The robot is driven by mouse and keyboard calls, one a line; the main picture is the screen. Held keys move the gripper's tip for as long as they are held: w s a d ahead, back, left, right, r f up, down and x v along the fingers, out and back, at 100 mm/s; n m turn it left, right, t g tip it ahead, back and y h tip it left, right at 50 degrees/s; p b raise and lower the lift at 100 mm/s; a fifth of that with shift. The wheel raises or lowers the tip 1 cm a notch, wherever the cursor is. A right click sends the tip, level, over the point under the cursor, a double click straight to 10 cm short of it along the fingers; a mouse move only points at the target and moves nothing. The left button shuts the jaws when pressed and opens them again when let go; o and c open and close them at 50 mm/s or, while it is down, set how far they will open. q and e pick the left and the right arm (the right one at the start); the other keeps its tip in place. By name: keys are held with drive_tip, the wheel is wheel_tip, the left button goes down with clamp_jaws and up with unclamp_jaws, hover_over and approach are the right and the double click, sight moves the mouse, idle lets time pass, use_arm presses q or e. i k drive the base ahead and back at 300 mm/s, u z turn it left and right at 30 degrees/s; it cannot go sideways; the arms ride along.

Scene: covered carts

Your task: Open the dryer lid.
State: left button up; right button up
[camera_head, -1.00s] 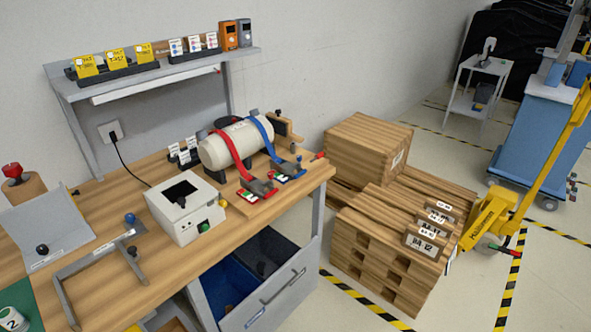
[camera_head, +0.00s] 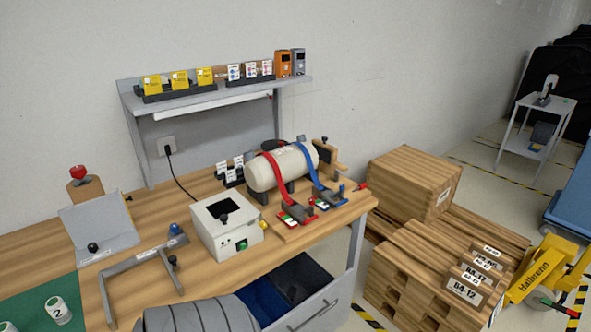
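A white box with a dark square window in its top (camera_head: 222,208) stands on the wooden workbench; I take it as the dryer. A small black knob (camera_head: 224,218) sits on the top near the window. The top looks flat and closed. The front carries a green button (camera_head: 241,245), and a yellow knob (camera_head: 263,225) is at the right side. Neither of my grippers is in view.
A strapped cream cylinder (camera_head: 283,168) stands right of the box. A grey angled frame (camera_head: 140,262) and a hinged grey plate (camera_head: 100,226) lie left. An open drawer (camera_head: 318,305) juts out below. Wooden crates (camera_head: 415,185) stand right of the workbench (camera_head: 60,245).

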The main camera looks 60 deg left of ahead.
sight(224, 212)
drive_tip(key=z, duration=0.3)
drive_tip(key=k, duration=0.85)
drive_tip(key=u, duration=1.2)
